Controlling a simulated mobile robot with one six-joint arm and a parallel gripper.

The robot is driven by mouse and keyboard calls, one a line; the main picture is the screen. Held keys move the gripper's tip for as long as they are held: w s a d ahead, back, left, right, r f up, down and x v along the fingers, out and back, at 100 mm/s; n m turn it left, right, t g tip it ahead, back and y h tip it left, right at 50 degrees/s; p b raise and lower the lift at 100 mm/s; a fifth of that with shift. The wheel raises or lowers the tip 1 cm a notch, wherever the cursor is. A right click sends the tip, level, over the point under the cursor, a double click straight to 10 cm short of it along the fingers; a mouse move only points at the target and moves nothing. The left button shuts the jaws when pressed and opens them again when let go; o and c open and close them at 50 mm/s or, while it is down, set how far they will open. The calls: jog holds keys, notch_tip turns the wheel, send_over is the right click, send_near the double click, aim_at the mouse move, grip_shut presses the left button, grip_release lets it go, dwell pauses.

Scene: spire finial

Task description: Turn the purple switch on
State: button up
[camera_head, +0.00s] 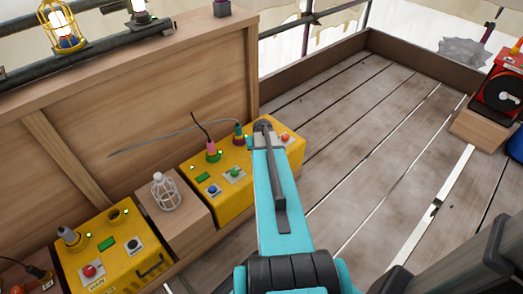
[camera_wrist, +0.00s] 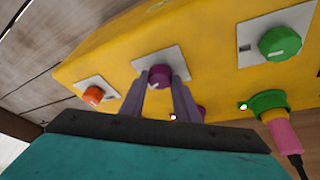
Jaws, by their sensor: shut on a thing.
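The purple switch (camera_wrist: 160,76) is a round knob on a white plate on the yellow box (camera_wrist: 115,58), seen in the wrist view. The two purple-grey fingers of my gripper (camera_wrist: 160,88) are on either side of it, shut on it. In the head view my gripper (camera_head: 265,128) is over the right part of the yellow box (camera_head: 236,200), and my turquoise arm hides the purple switch. A small lit light (camera_wrist: 173,117) shows between the fingers, by a partly hidden purple socket (camera_wrist: 201,113).
An orange knob (camera_wrist: 93,95) and a green knob (camera_wrist: 280,43) flank the purple one. A pink plug (camera_wrist: 285,135) with a cable sits in a green socket. A caged lamp (camera_head: 166,192) and another yellow box (camera_head: 120,250) stand left.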

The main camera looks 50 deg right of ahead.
jog(key=shift+w+m+g+h+p, duration=0.15)
jog(key=shift+m+g+h+p, duration=0.35)
jog(key=shift+m, duration=1.2)
jog(key=shift+a, duration=0.1)
jog(key=o, duration=1)
jog(key=shift+o, duration=0.2)
jog(key=p+v, duration=0.2)
jog(key=v, duration=1.1)
jog(key=shift+r+p, duration=0.3)
jog(key=shift+r, duration=0.1)
